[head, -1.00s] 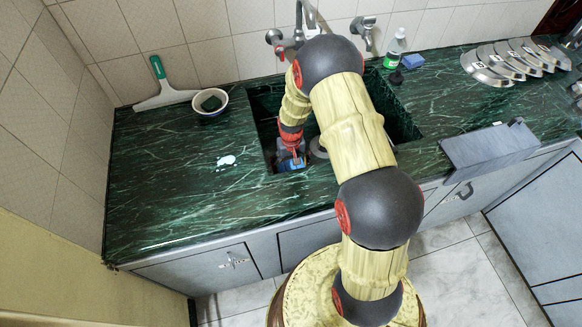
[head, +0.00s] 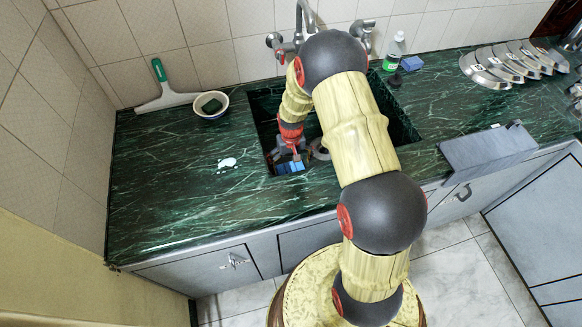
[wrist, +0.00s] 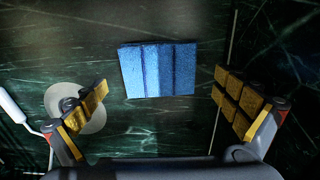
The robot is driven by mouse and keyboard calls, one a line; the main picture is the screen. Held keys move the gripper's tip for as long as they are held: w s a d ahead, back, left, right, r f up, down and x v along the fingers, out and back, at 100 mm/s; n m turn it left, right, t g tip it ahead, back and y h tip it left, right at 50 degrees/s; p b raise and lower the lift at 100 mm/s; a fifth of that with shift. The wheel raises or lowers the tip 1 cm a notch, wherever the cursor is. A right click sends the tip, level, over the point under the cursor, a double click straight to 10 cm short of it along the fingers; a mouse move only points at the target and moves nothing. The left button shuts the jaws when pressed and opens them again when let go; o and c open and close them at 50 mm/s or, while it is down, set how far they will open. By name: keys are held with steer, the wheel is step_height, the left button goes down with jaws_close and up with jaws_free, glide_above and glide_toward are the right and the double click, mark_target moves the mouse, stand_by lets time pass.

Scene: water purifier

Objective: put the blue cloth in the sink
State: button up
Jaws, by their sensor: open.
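The blue cloth (head: 290,168), a folded blue rectangle with darker stripes, shows inside the sink (head: 408,128) near its front left in the head view. In the wrist view the cloth (wrist: 158,70) lies flat on dark green marble, ahead of the fingertips and apart from both. My gripper (head: 288,150) is inside the sink area just above the cloth. In the wrist view its yellow-padded fingers (wrist: 165,100) are spread wide with nothing between them. My arm hides much of the sink.
A faucet (head: 300,30) stands behind the sink. A bowl with a dark green sponge (head: 212,104) and a squeegee (head: 163,90) are left of it. A soap bottle (head: 395,50) and blue sponge (head: 412,63) are right of it. The left front counter is mostly clear.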

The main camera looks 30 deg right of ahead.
step_height(320, 180, up, 9)
steer(key=p, duration=0.3)
step_height(320, 180, up, 13)
steer(key=t, duration=0.1)
glide_above(291, 170)
steer(key=a, duration=0.3)
steer(key=s+a+r+n+t, duration=0.1)
steer(key=s+r, duration=0.2)
steer(key=r, duration=0.3)
steer(key=s+a+r+t, duration=0.1)
steer(key=s+a+r, duration=0.15)
steer(key=r, duration=0.35)
steer(key=s+a+r+t, duration=0.1)
steer(key=s+a+r, duration=0.1)
steer(key=s+r, duration=0.4)
steer(key=s+a+r+n+t, duration=0.1)
steer(key=s+r, duration=0.5)
steer(key=s, duration=0.7)
steer(key=shift+a+t, duration=0.3)
steer(key=shift+a, duration=0.2)
